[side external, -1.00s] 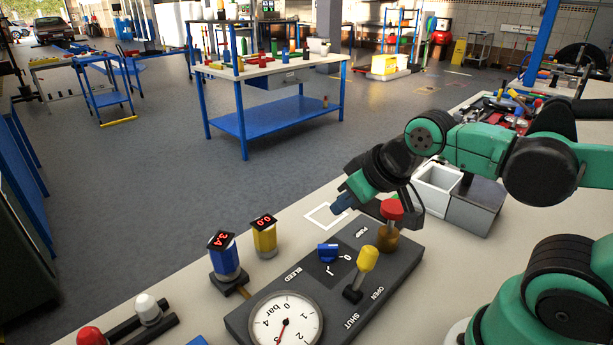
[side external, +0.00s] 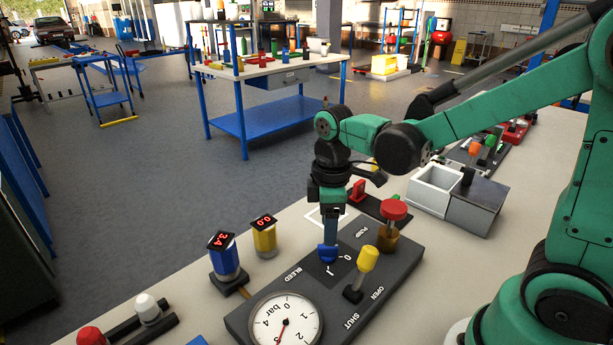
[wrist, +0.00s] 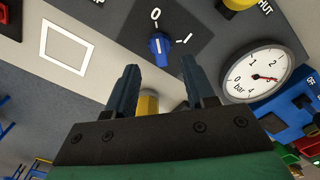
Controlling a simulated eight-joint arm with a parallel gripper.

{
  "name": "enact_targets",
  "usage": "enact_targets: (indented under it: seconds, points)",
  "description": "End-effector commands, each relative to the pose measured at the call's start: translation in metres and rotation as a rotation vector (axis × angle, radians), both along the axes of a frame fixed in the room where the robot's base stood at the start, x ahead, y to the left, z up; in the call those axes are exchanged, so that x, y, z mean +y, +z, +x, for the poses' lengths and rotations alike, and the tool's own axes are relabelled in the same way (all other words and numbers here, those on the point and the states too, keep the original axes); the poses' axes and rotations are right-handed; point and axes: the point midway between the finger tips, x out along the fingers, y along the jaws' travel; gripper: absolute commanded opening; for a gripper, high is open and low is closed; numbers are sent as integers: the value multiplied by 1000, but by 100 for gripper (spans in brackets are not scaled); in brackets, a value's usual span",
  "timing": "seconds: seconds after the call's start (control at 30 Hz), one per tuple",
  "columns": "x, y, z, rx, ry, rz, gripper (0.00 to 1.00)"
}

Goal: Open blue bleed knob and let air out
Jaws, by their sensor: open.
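The blue bleed knob (side external: 327,254) sits on the dark pump panel (side external: 385,288) beside the BLEED label. In the wrist view the knob (wrist: 159,44) has its white line toward the 0 mark. My gripper (side external: 331,238) points down just above the knob. In the wrist view my gripper (wrist: 163,72) is open, its fingertips apart on either side of the knob's line and short of it. Whether a finger touches the knob cannot be told. The round gauge (side external: 286,322) also shows in the wrist view (wrist: 256,73), its needle near 3 to 4 bar.
A yellow-handled lever (side external: 367,260) and a red-topped pump knob (side external: 393,211) rise close to my gripper on the right. A blue canister (side external: 224,258) reading 3.4 and a yellow one (side external: 264,238) reading 0.0 stand left. A white bin (side external: 433,187) is behind.

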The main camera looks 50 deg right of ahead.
Motion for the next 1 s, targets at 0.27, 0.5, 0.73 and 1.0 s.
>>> enact_targets:
  seconds: [0.27,0.5,0.73,1.0]
  points:
    - [0,-31,0,-3,-2,1,49]
    - [0,-40,0,-4,-2,1,49]
    - [0,-40,0,-4,-2,1,40]
    - [0,-40,0,-4,-2,1,0]
